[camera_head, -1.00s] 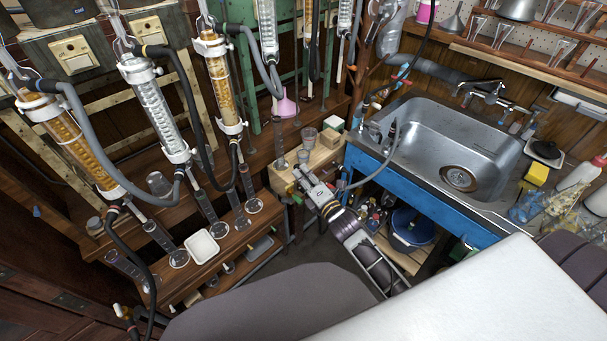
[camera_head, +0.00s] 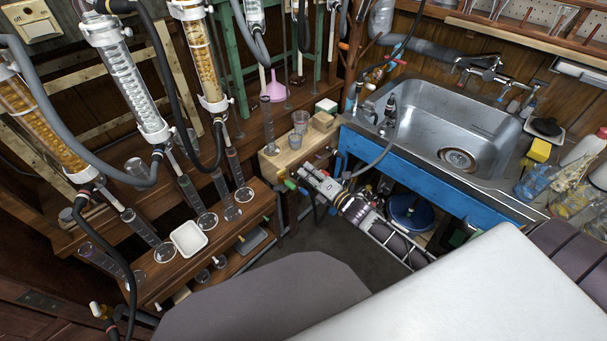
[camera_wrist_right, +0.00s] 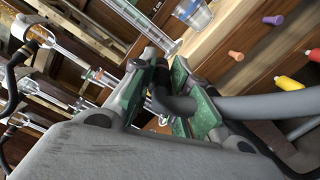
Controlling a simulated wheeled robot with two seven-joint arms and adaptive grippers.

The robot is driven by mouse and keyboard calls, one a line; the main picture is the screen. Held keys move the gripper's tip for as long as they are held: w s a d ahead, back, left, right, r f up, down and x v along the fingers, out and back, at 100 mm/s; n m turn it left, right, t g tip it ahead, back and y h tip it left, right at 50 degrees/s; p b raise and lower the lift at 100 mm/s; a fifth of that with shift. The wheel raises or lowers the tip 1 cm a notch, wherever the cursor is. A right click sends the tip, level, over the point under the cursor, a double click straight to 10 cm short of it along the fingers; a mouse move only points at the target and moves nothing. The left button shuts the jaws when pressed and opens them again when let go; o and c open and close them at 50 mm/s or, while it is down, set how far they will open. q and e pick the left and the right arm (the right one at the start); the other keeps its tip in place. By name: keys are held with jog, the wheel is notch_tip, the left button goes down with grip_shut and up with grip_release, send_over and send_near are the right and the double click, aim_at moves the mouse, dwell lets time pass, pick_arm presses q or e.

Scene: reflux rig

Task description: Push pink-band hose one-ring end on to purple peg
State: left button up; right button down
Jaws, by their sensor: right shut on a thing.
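My right gripper (camera_head: 306,172) is in front of the pale wooden block at the middle of the head view. In the right wrist view, its green-padded fingers (camera_wrist_right: 160,88) are shut on a grey hose (camera_wrist_right: 250,106) near its black end (camera_wrist_right: 158,72). I cannot make out a pink band or rings on the hose. The purple peg (camera_wrist_right: 273,19) sticks out of the wooden front at the top right of the wrist view, apart from the hose end. My left gripper is not in view.
An orange peg (camera_wrist_right: 236,55), a yellow peg (camera_wrist_right: 290,83) and a red peg (camera_wrist_right: 314,55) stick out near the purple one. Beakers (camera_head: 300,121) stand on the wooden block (camera_head: 272,163). The sink (camera_head: 440,125) is to the right; glass columns (camera_head: 130,80) hang at left.

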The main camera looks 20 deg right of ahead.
pick_arm(q)
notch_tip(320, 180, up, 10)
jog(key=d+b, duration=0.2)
jog(key=b, duration=0.5)
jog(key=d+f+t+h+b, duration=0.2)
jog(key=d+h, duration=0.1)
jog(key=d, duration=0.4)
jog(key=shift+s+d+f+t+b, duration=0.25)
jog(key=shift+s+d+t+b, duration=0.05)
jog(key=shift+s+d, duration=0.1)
pick_arm(e)
jog(key=w+d+f+n, duration=0.1)
jog(key=d+f, duration=0.3)
jog(key=d, duration=0.4)
jog(key=w+d+f+n+y, duration=0.1)
jog(key=d+f, duration=0.4)
jog(key=d, duration=0.2)
jog(key=shift+w+d+f, duration=0.2)
jog(key=shift+w+d, duration=0.15)
jog(key=shift+w, duration=0.05)
pick_arm(q)
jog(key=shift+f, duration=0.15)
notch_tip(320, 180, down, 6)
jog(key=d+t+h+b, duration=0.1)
jog(key=b, duration=0.3)
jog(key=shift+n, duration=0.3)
pick_arm(e)
jog(key=x, duration=0.5)
jog(key=shift+w+f, duration=0.1)
